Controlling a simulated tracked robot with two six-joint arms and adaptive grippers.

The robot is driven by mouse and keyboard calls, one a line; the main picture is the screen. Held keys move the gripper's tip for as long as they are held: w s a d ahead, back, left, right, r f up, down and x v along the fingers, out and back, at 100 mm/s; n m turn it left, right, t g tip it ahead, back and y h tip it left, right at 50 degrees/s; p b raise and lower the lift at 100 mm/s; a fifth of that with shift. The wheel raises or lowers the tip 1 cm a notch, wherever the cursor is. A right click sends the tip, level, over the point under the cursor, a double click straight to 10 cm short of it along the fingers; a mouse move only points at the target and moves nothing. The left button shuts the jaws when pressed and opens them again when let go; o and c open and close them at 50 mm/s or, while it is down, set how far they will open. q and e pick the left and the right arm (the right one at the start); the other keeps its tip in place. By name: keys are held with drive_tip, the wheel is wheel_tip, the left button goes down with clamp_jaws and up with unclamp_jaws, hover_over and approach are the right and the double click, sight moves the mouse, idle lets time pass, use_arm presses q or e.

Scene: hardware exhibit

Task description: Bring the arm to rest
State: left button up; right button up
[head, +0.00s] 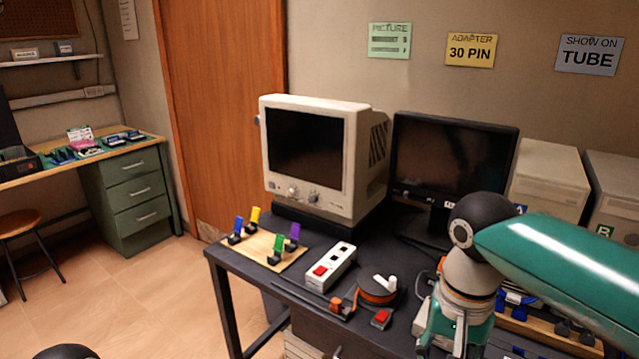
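My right arm (570,265) comes in from the right, over the right part of the dark table (235,268). Its green link leads to a black round joint, and a white and green section hangs down from there to the bottom edge of the view. The fingers of my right gripper do not show. At the bottom left only a small dark rounded shape shows, and I cannot tell what it is. My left gripper is not in view.
On the table stand a beige CRT monitor (352,160), a black flat screen (452,160), a wooden board (262,256) with several coloured adapters, a white switch box (330,267) and an orange cable reel (377,292). Beige cases (548,178) stand at right.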

drive_tip(key=w+a+f+n+y+p, duration=0.1)
drive_tip(key=a+f+p, duration=0.1)
drive_tip(key=f, duration=0.8)
drive_tip(key=w+a+f+n+y+p, duration=0.1)
drive_tip(key=a+f+y, duration=0.1)
drive_tip(key=f, duration=0.8)
drive_tip(key=s+f+y+p, duration=0.1)
drive_tip(key=s+f+p, duration=0.3)
drive_tip(key=s+f, duration=0.9)
wheel_tip(320, 180, down, 3)
drive_tip(key=shift+a+r+t, duration=0.15)
drive_tip(key=shift+a+t, duration=0.05)
drive_tip(key=shift+t, duration=0.1)
